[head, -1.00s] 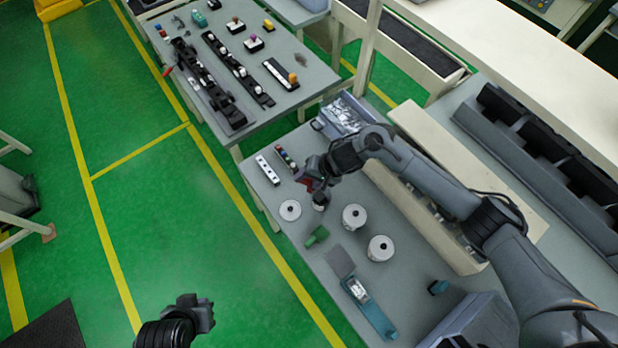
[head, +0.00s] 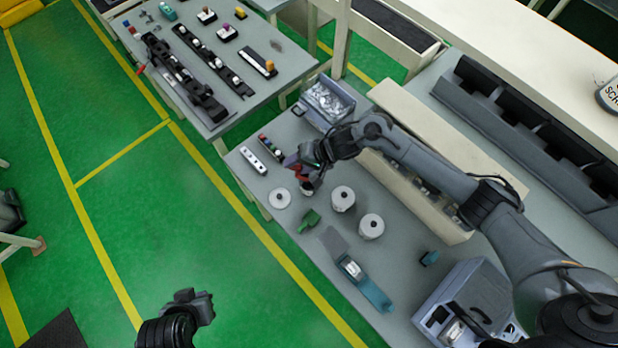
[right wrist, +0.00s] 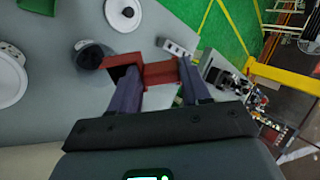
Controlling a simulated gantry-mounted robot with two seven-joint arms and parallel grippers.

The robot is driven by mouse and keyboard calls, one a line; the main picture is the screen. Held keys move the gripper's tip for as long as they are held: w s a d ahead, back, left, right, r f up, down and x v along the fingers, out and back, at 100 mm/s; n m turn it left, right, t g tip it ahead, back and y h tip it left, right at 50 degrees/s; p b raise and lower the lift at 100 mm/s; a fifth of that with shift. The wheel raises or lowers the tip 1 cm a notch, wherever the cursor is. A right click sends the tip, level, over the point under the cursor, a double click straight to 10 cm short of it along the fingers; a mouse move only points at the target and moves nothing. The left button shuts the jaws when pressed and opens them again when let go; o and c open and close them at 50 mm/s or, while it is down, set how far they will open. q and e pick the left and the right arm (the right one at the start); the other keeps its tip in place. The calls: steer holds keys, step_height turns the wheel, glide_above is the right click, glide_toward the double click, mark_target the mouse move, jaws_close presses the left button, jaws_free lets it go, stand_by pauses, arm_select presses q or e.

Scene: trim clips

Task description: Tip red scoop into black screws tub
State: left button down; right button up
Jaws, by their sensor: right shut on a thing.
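My right gripper (right wrist: 160,92) is shut on the red scoop (right wrist: 158,74), which sits between its fingers in the right wrist view. The scoop's box-like end points left, toward a small dark round tub (right wrist: 88,56), and its edge overlaps or nearly meets the tub's rim in the picture. I cannot tell whether they touch or what the scoop holds. In the head view the right gripper (head: 302,166) and red scoop (head: 294,173) are over the table, just above the dark tub (head: 307,188). My left gripper (head: 192,301) hangs over the green floor; its jaws are unclear.
A green piece (head: 309,221), a teal tool (head: 367,285) and a grey bin (head: 328,103) share the table. A round lettered thing (head: 608,95) sits on the beige shelf at right.

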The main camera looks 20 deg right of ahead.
stand_by(0.3)
steer(key=shift+s+d+y, duration=0.2)
steer(key=shift+d+y, duration=0.15)
steer(key=shift+y, duration=0.05)
steer(key=shift+s+d+r+t+y, duration=0.1)
steer(key=shift+d+r+t+y, duration=0.05)
steer(key=shift+t+y, duration=0.25)
steer(key=shift+p, duration=0.3)
steer(key=shift+s+d+t+y, duration=0.3)
steer(key=shift+d+t+y, duration=0.1)
steer(key=shift+d+y, duration=0.15)
steer(key=shift+r+y, duration=0.15)
steer(key=shift+y, duration=0.1)
